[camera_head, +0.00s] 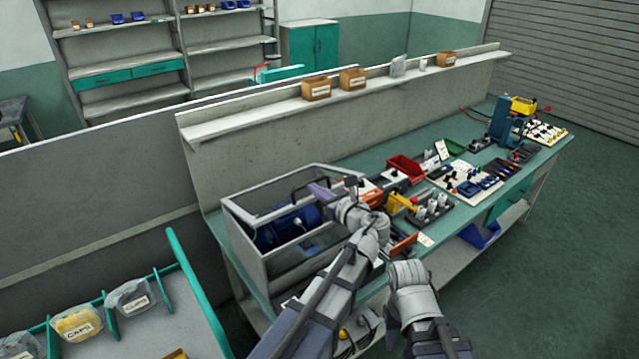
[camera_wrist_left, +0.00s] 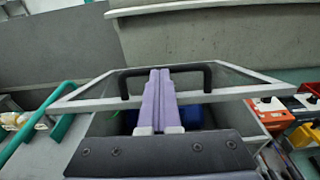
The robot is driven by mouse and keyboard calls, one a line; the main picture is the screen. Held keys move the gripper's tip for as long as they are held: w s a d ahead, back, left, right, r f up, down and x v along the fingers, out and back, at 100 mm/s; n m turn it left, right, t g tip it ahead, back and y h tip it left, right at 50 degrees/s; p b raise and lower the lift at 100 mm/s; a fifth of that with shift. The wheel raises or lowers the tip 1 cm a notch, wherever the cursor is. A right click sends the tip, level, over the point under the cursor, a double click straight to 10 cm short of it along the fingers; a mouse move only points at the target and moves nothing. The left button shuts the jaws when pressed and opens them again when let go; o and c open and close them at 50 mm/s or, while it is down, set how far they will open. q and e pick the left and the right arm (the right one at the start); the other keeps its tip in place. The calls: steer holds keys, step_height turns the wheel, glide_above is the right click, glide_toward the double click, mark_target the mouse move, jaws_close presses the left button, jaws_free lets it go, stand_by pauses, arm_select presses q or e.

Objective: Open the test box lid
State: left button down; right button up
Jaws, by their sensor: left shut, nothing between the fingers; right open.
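The test box (camera_head: 245,246) is a grey-framed case at the near left end of the bench, with a blue part (camera_head: 285,228) inside. Its clear lid (camera_head: 262,192) seems to lie down on the box; my arm hides part of it. The black arched handle (camera_head: 297,184) also shows in the left wrist view (camera_wrist_left: 207,76), along the lid's frame. My left gripper (camera_head: 322,192) is over the lid, its purple fingers (camera_wrist_left: 158,80) shut and empty, overlapping the handle's middle in view. Contact cannot be told. My right arm is low at the bench's front; its fingers are not visible.
Right of the box, the bench holds a red bin (camera_head: 405,168), yellow and orange parts and several tool trays. A wall with a ledge (camera_head: 430,72) carrying small boxes stands behind. A teal-railed rack (camera_head: 200,295) with bagged caps stands at the front left.

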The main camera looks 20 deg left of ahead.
arm_select(q)
steer(key=shift+g+h, duration=0.7)
steer(key=shift+h, duration=0.2)
steer(key=r+p, duration=0.1)
steer(key=p, duration=0.1)
steer(key=w+a+r+p, duration=0.1)
steer(key=r+p, duration=0.1)
steer(key=p, duration=0.1)
steer(key=a+r+p, duration=0.1)
steer(key=r+p, duration=0.1)
steer(key=shift+w, duration=0.3)
steer(key=w+a+r+p, duration=1)
steer(key=a+r+p, duration=0.1)
steer(key=a+p, duration=0.1)
steer(key=shift+w+a, duration=0.25)
steer(key=shift+a, duration=0.45)
